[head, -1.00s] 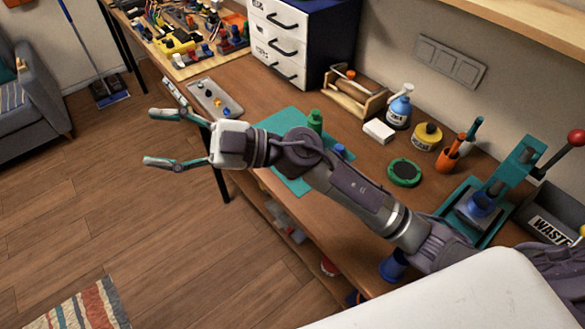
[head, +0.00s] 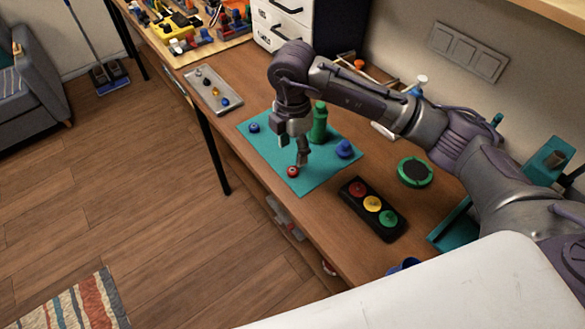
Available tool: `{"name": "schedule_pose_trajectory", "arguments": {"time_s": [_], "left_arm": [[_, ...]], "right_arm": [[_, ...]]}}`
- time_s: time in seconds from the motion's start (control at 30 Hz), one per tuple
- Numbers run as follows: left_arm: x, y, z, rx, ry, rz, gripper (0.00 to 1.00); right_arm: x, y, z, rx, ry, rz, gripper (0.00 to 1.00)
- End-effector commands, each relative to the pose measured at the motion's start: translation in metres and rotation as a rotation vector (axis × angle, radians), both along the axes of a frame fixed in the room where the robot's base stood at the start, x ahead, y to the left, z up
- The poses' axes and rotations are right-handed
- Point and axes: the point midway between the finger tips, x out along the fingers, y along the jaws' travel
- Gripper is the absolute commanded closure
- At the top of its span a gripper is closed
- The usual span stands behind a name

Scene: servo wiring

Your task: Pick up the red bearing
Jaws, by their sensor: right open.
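The red bearing (head: 292,172) is a small round red piece on the teal mat (head: 318,179), near the mat's front edge. My right gripper (head: 300,157) points down over the mat, with its fingertips just above and behind the red bearing in the picture. It is open and holds nothing that I can see; I cannot tell whether a finger touches the bearing. My left gripper is not in view.
On the mat stand a green bottle-like piece (head: 319,124), a blue piece (head: 344,149) and a small blue piece (head: 254,128). A black holder (head: 353,206) with red, yellow and green discs lies to the right. A grey tray (head: 209,96) lies to the left.

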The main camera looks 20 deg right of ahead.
Motion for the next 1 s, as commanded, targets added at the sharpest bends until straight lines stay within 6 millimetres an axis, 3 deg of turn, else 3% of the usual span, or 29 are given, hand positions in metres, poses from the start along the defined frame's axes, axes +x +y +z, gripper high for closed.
{"name": "schedule_pose_trajectory", "arguments": {"time_s": [0.1,0.37,0.63,0.93,1.0], "left_arm": [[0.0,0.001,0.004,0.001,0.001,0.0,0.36],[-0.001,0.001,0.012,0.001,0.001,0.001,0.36],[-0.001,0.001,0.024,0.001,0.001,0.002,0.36],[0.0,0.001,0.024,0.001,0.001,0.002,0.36],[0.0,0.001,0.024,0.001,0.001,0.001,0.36]], "right_arm": [[0.0,0.0,-0.017,0.0,0.003,0.0,0.41],[0.001,0.001,-0.036,0.002,0.003,0.0,0.41],[0.004,0.003,-0.075,0.002,0.003,0.002,0.41],[0.005,0.003,-0.08,0.003,-0.001,0.003,0.41],[0.005,0.003,-0.08,0.003,-0.001,0.003,0.53]]}}
